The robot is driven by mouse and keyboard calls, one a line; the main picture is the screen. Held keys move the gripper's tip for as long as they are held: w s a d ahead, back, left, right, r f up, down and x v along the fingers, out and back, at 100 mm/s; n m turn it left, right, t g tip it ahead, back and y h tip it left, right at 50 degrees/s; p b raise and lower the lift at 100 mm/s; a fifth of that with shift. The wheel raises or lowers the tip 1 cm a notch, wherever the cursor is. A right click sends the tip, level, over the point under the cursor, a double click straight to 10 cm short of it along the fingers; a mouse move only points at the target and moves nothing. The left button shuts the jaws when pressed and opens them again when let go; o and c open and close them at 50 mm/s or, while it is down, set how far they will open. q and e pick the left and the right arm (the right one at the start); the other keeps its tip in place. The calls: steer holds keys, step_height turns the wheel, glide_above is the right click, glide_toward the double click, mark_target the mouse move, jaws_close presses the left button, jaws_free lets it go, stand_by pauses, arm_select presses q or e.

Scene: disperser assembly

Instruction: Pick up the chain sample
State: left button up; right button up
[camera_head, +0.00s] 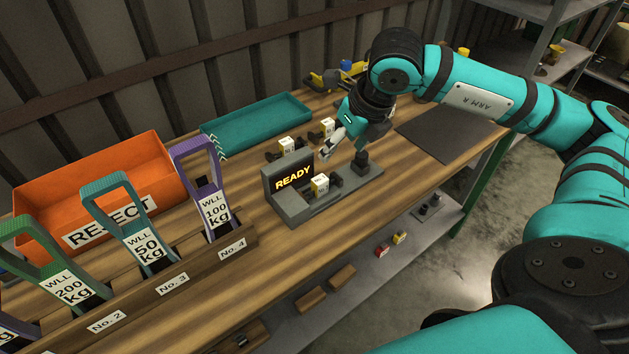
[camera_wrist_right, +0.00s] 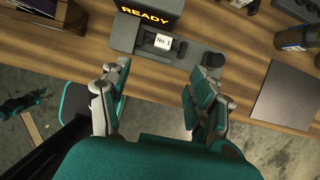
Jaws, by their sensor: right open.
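A chain sample (camera_head: 320,185) with a pale tag lies on the grey tester (camera_head: 297,215), in front of its READY display. In the right wrist view the sample (camera_wrist_right: 163,42) shows a "No." tag and dark ends on the tester bed. Two more tagged samples stand on the bench behind, one to the left (camera_head: 287,146) and one to the right (camera_head: 327,126). My right gripper (camera_head: 337,143) is above and behind the tester's right part, open and empty. In its wrist view the fingers (camera_wrist_right: 160,85) are spread wide, with the sample beyond them. My left gripper is not in view.
A dark post (camera_head: 362,158) rises at the tester's right end. A teal tray (camera_head: 257,124), an orange REJECT bin (camera_head: 95,190) and a rack (camera_head: 175,285) of slings are to the left. A dark mat (camera_head: 450,135) lies bare at right.

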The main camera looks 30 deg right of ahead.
steer(key=p, duration=0.2)
glide_above(321, 179)
steer(key=s, duration=0.3)
step_height(321, 179, down, 10)
steer(key=shift+a+r, duration=0.1)
steer(key=shift+w+f+p, duration=0.25)
steer(key=shift+f+p, duration=0.05)
steer(key=shift+f, duration=0.25)
steer(key=shift+w+f+p, duration=0.15)
steer(key=shift+f+p, duration=0.1)
steer(key=shift+p, duration=0.05)
steer(key=p+x, duration=0.1)
steer(key=x, duration=0.2)
steer(key=shift+w+f, duration=0.25)
steer(key=shift+w, duration=0.05)
steer(key=shift+w+f, duration=0.15)
steer(key=shift+f, duration=0.3)
steer(key=shift+r, duration=0.1)
jaws_close()
